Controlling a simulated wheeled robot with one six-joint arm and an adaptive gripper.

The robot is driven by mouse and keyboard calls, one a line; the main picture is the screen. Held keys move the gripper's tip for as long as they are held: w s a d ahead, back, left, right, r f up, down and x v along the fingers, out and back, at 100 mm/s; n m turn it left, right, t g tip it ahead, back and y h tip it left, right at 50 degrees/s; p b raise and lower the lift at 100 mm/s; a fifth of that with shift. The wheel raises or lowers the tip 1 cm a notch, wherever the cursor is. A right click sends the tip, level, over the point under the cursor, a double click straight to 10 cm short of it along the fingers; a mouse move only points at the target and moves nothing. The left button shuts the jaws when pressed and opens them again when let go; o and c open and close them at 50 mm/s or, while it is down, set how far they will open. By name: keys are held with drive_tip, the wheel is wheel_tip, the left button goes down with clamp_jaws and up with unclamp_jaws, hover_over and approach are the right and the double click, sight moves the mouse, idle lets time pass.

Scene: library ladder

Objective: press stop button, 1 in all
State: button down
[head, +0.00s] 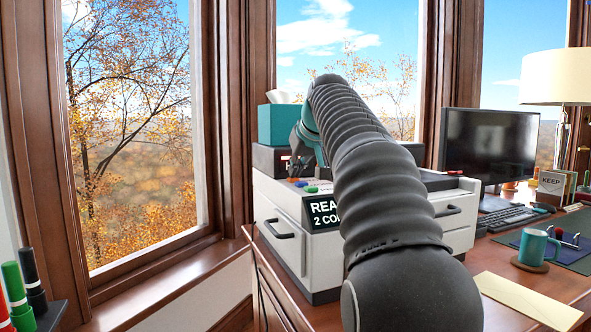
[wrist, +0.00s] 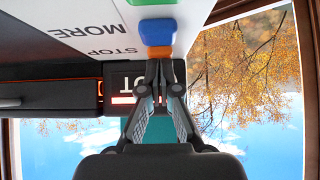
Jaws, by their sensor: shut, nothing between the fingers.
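The white copier (head: 279,202) stands on the desk, with a row of orange, blue and green buttons on its top panel. The orange button (wrist: 160,52) lies beside the word STOP in the wrist view; it also shows in the head view (head: 292,180). The blue button (wrist: 157,31) is next to it, and the green button (wrist: 151,2) is cut by the frame edge. My gripper (wrist: 160,64) is shut and empty, its fingertips right at the orange button's edge. I cannot tell whether they touch it. It also shows in the head view (head: 297,174).
A teal tissue box (head: 278,125) stands behind the panel. A black display (head: 323,212) is on the copier's front. To the right are a monitor (head: 490,140), a keyboard (head: 508,218), a teal mug (head: 536,247) and a lamp (head: 556,80). Markers (head: 35,270) stand at the lower left.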

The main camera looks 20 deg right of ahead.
drive_tip(key=shift+f+b, duration=0.4)
drive_tip(key=shift+f, duration=0.75)
drive_tip(key=r, duration=0.1)
drive_tip(key=r+p, duration=0.1)
drive_tip(key=r, duration=0.1)
drive_tip(key=r+p, duration=0.1)
drive_tip(key=r, duration=0.1)
drive_tip(key=shift+s+r, duration=0.2)
drive_tip(key=shift+s, duration=0.05)
drive_tip(key=v, duration=0.9)
drive_tip(key=shift+s+r, duration=0.2)
drive_tip(key=shift+s, duration=0.05)
